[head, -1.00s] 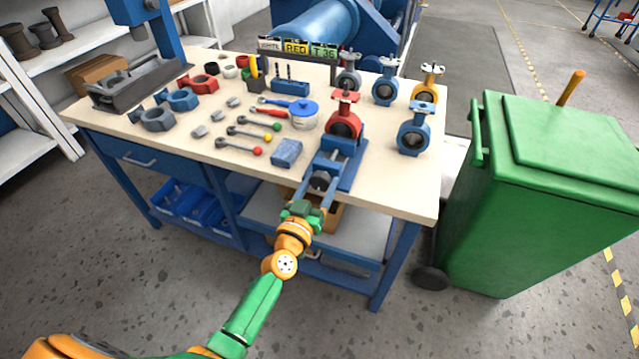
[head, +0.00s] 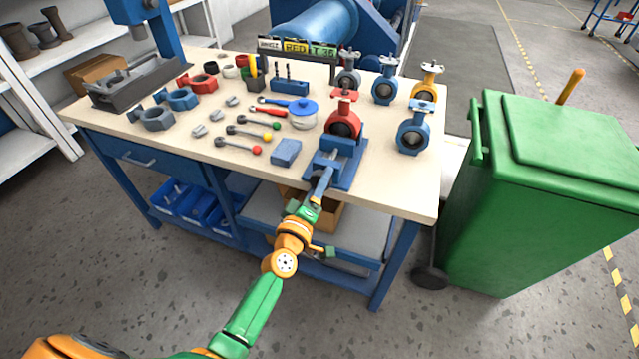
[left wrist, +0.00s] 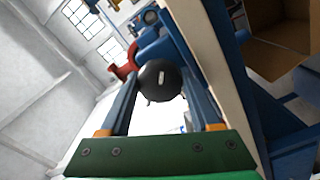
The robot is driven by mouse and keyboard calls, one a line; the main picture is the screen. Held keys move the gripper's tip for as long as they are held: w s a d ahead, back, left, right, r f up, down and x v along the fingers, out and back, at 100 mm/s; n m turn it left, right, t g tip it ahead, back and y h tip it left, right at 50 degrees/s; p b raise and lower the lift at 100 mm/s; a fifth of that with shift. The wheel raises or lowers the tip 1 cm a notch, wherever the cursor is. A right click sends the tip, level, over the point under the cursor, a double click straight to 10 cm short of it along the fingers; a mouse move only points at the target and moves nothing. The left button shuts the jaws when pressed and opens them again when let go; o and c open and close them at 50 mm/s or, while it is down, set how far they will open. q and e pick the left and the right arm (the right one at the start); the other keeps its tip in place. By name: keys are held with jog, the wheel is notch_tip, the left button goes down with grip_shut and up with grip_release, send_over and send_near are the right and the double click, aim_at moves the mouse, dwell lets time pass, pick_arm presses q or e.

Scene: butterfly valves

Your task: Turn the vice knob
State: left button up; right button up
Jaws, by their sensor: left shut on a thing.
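The blue vice (head: 350,168) is at the front edge of the workbench, with a red butterfly valve (head: 343,122) standing at its jaws. In the left wrist view the black round vice knob (left wrist: 160,80) sits between the two blue fingers. The red valve shows behind it there (left wrist: 122,68). My left gripper (head: 323,181) reaches up to the front of the vice and is shut on the knob. In the head view its fingers are lined up one over the other and hide the knob. My right gripper is in neither view.
The bench top (head: 215,150) holds a blue valve (head: 414,130), a yellow valve (head: 430,78), a blue block (head: 286,152), a blue-lidded pot (head: 303,112) and several tools. A green bin (head: 550,190) stands right of the bench. A cardboard box (head: 328,215) is on the lower shelf.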

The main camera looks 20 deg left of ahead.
pick_arm(q)
jog(key=n, duration=0.4)
jog(key=shift+n, duration=0.3)
jog(key=n, duration=0.5)
jog(key=shift+b, duration=0.35)
jog(key=n, duration=0.5)
jog(key=shift+n, duration=2.7)
jog(key=o, duration=1.4)
jog(key=shift+s, duration=0.1)
jog(key=s, duration=0.7)
jog(key=shift+a, duration=0.15)
